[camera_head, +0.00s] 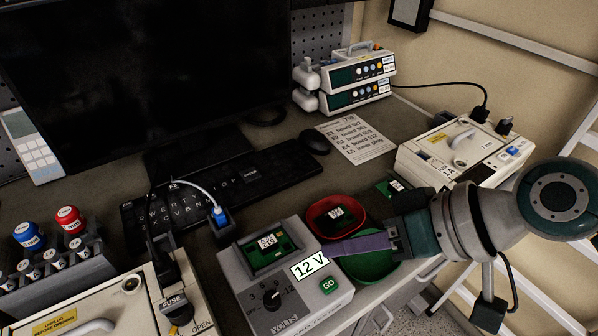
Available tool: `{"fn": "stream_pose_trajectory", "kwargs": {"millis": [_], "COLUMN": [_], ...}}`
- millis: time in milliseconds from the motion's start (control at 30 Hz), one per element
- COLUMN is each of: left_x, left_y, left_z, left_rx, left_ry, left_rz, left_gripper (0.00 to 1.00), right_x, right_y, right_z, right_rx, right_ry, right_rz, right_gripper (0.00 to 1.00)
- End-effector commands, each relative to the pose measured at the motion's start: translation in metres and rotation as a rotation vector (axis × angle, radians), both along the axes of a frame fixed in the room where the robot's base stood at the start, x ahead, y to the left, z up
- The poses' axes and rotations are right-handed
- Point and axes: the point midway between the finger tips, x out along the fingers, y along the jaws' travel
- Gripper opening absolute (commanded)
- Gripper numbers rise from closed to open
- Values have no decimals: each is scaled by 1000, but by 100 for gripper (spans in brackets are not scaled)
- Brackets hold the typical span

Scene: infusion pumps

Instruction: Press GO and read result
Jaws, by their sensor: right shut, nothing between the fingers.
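The grey board tester (232,275) stands at the front centre with a dial knob (271,299), VOLTS lettering and a white 12 V label (309,265). A green GO button (328,285) is on its right front. A green circuit board (268,250) with a small white label sits in the slot on top; its label text is too small to read surely. My right gripper (324,251) reaches in from the right, shut and empty, its purple fingers pointing left. Its tips are beside the 12 V label, above and behind the GO button in the picture; contact cannot be told.
A red bowl (312,213) holding a board and a green bowl (372,269) are beside the tester, the green one partly under my gripper. A printed list (357,140), keyboard (250,188) and stacked pumps (357,85) lie behind. Opened pump casings (408,160) flank the desk.

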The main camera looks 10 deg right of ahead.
Motion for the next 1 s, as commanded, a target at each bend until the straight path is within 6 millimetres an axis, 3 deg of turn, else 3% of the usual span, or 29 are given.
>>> {"fn": "stream_pose_trajectory", "kwargs": {"millis": [33, 433, 1000], "left_x": [0, 0, 1], "left_y": [0, 3, 3], "left_z": [-12, -64, -69], "left_rx": [1, 11, 11], "left_ry": [0, -1, -2], "left_rz": [-1, -6, -5], "left_gripper": [52, 52, 52], "right_x": [0, 0, 0], "right_y": [0, 0, 0], "right_z": [-12, -67, -73], "right_rx": [0, -1, 0], "right_ry": [1, 1, 0], "right_rz": [0, -1, 0], "right_gripper": [0, 0, 0]}}
